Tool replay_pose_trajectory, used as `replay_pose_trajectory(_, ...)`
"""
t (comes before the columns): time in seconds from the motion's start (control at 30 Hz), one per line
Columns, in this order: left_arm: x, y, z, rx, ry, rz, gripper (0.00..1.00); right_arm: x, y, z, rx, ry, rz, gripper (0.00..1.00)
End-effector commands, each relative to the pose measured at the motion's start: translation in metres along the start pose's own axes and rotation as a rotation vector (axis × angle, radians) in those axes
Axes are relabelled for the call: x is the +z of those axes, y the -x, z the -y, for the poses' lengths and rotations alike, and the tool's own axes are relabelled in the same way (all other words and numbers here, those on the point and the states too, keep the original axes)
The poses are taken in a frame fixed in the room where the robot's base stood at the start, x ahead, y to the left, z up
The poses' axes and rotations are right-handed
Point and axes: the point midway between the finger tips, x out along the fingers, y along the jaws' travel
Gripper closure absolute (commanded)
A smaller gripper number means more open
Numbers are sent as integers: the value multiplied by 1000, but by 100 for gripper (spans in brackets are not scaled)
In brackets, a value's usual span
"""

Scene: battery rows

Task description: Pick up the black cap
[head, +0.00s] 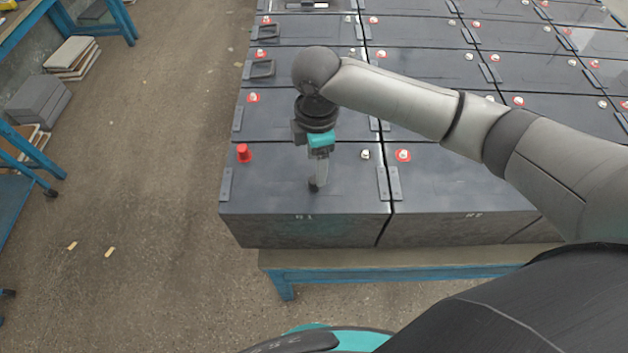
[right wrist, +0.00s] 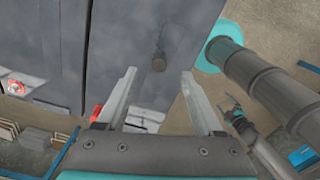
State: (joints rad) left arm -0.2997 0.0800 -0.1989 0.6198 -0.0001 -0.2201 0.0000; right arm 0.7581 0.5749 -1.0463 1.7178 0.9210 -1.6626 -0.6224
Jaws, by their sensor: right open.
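My right gripper, also in the wrist view (right wrist: 160,75), points down, open and empty.
A red cap (head: 243,153) stands on the same battery's left side. Battery rows (head: 440,65) fill the blue-framed table (head: 400,270). My right arm covers part of them. Blue shelving (head: 105,25) is at the far left, with bare floor (head: 150,150) between.

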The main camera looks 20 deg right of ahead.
Motion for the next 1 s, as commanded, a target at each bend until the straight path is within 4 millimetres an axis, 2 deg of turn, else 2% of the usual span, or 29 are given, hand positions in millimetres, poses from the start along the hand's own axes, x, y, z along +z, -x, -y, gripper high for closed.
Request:
replay_pose_trajectory(0.4, 0, 0, 0, 0, -1, 0, 4, -4, -50, 0, -2, 0, 1, 31)
replay_pose_trajectory(0.67, 0, 0, 0, 0, -2, 0, 4, -4, -53, -1, 1, 1, 1, 31)
replay_pose_trajectory(1.0, 0, 0, 0, 0, -2, -1, 4, -4, -53, -1, 1, 1, 1, 67)
